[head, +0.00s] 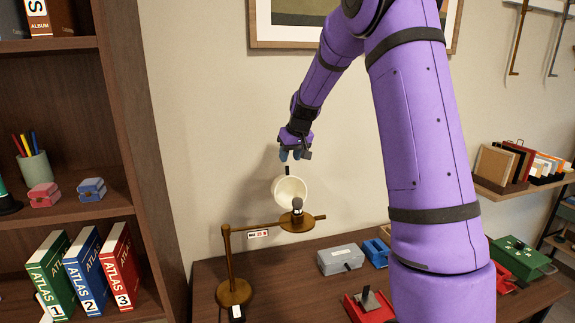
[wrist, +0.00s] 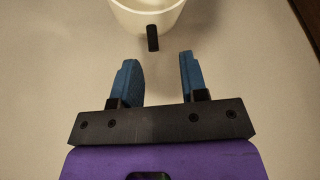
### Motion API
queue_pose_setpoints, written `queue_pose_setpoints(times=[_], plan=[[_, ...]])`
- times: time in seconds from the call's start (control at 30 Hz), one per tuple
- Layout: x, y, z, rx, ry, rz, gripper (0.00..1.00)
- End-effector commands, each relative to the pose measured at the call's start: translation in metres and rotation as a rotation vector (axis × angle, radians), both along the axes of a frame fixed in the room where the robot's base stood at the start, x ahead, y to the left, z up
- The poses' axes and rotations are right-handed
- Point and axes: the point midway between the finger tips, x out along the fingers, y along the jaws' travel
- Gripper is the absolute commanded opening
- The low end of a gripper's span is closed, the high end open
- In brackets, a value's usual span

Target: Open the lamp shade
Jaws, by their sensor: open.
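A brass lamp (head: 229,262) stands on the desk, with a horizontal arm carrying a round plate and a bulb (head: 297,204). Its white cup-shaped shade (head: 279,185) is tilted, with its open mouth facing the head camera above the bulb. A short black tab sticks up from the shade's top edge. In the wrist view the shade (wrist: 148,14) is at the top, and its black tab (wrist: 153,38) points toward my gripper. My gripper (head: 291,155) is just above the shade. Its blue fingers (wrist: 158,72) are apart, empty, and the tab lies just beyond the fingertips, roughly between their lines.
The brown desk (head: 280,275) also holds a grey box (head: 340,259), a blue item (head: 377,252), a red item (head: 368,305) and a green case (head: 520,259). A bookcase (head: 125,130) with atlases stands left. A picture frame (head: 290,38) hangs on the wall behind my arm.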

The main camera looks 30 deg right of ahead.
Motion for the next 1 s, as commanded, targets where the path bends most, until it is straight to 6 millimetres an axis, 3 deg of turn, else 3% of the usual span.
queue_pose_setpoints(times=[0.1, 0.33, 1.0], plan=[[-0.009, 0.000, 0.022, -0.002, -0.003, 0.000, 0.40], [-0.019, 0.000, 0.047, 0.001, 0.000, 0.001, 0.40], [-0.022, 0.000, 0.053, 0.000, 0.001, 0.002, 0.40]])
